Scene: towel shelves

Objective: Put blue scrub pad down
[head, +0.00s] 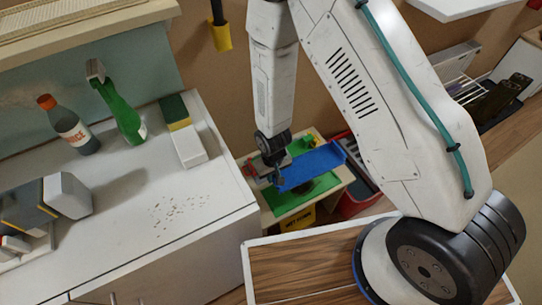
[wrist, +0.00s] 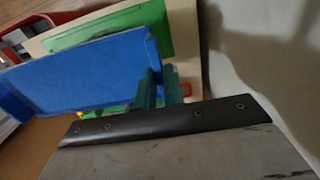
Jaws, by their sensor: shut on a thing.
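The blue scrub pad (head: 316,165) is a flat blue slab, also large at the left of the wrist view (wrist: 75,75). My gripper (head: 275,176) is shut on its near left end in the head view. In the wrist view my teal fingers (wrist: 150,92) are at the pad's right edge. The pad is over a pale board with green areas (head: 345,173), whose green panel also shows in the wrist view (wrist: 130,38). I cannot tell whether the pad touches the board.
A white counter (head: 130,190) at the left holds a green spray bottle (head: 120,110), a dark bottle (head: 68,125), a sponge (head: 175,112) and crumbs. A red bin (head: 355,200) stands beside the board. A wood-topped surface (head: 290,270) is in front.

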